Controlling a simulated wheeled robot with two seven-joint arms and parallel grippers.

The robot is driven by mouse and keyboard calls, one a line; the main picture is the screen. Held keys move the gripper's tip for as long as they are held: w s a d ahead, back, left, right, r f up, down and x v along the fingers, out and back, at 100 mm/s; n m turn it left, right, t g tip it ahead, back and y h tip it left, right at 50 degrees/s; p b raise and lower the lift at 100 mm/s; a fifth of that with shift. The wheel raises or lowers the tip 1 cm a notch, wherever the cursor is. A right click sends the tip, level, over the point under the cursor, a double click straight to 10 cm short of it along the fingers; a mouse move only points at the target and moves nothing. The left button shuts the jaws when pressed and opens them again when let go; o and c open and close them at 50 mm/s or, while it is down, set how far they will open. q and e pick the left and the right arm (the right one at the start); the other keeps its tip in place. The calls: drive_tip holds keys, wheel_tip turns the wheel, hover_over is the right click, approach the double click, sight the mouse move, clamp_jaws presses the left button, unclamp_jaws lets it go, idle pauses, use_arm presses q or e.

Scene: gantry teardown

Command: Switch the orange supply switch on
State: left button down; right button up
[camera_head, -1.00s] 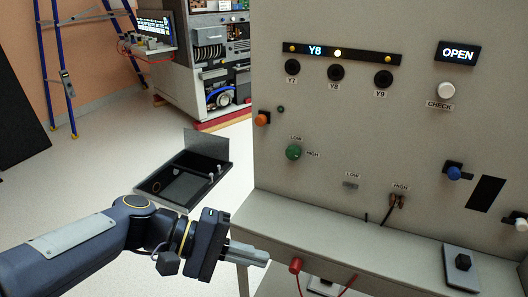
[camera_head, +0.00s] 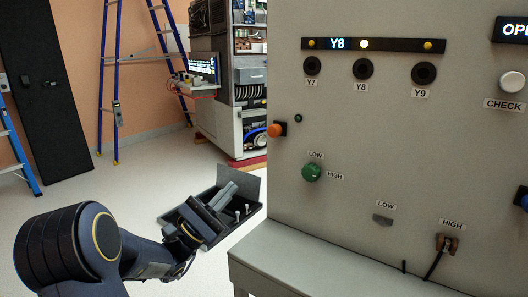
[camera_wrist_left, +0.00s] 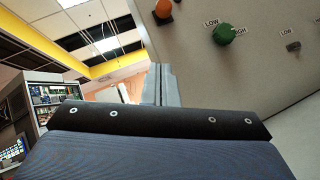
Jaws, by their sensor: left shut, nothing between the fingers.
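The orange supply switch (camera_head: 276,130) is a round orange knob on a dark base at the left edge of the grey panel. It also shows at the top of the left wrist view (camera_wrist_left: 163,9). A small dark indicator (camera_head: 298,118) sits beside it. My left gripper (camera_head: 228,192) is shut and empty, below and to the left of the switch, apart from it. Its shut fingers also show in the left wrist view (camera_wrist_left: 161,84), pointing up beside the panel edge. My right gripper is not in view.
The panel (camera_head: 360,150) carries a green LOW/HIGH knob (camera_head: 311,172), sockets Y7 to Y9, a white CHECK button (camera_head: 512,81) and a plug at HIGH (camera_head: 446,243). A grey ledge (camera_head: 300,262) juts out below. A black tray (camera_head: 258,187) lies behind my gripper. Ladders stand back left.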

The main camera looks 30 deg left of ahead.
sight(276, 130)
use_arm(q)
drive_tip(key=s+r+x, duration=0.1)
drive_tip(key=s+x, duration=0.1)
drive_tip(key=x, duration=1.1)
drive_tip(key=shift+d+r, duration=0.3)
drive_tip(key=shift+d, duration=0.05)
drive_tip(key=shift+r, duration=0.1)
wheel_tip(276, 130, up, 3)
drive_tip(key=shift+r+p, duration=0.2)
drive_tip(key=shift+p, duration=0.7)
drive_tip(key=shift+s, duration=0.1)
